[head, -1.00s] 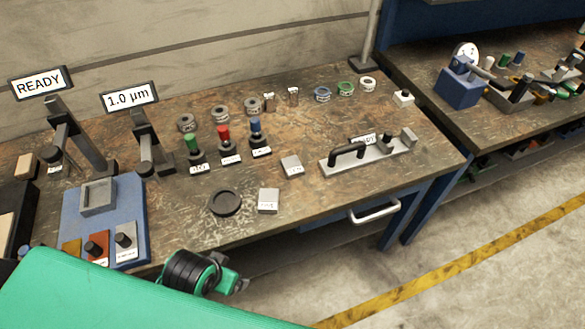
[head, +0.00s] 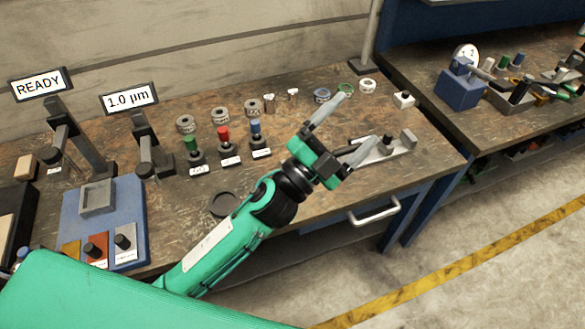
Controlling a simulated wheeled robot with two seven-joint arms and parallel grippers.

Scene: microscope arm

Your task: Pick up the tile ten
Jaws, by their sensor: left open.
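The two small grey labelled tiles from the earlier view are now hidden behind my left arm and gripper, and I cannot tell which of them is the tile ten. My left gripper (head: 362,117) is open, its two long grey fingers spread and pointing up and right over the table. No object shows between the fingers. One finger reaches up near the green-ringed piece, and the other crosses in front of the grey fixture with the black handle (head: 404,146). My right gripper is not in view.
A black round dish (head: 222,204) lies left of my forearm. Green, red and blue knobbed pieces (head: 229,150) stand left of the gripper, with several ring pieces (head: 220,114) behind. The table's right front corner is clear.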

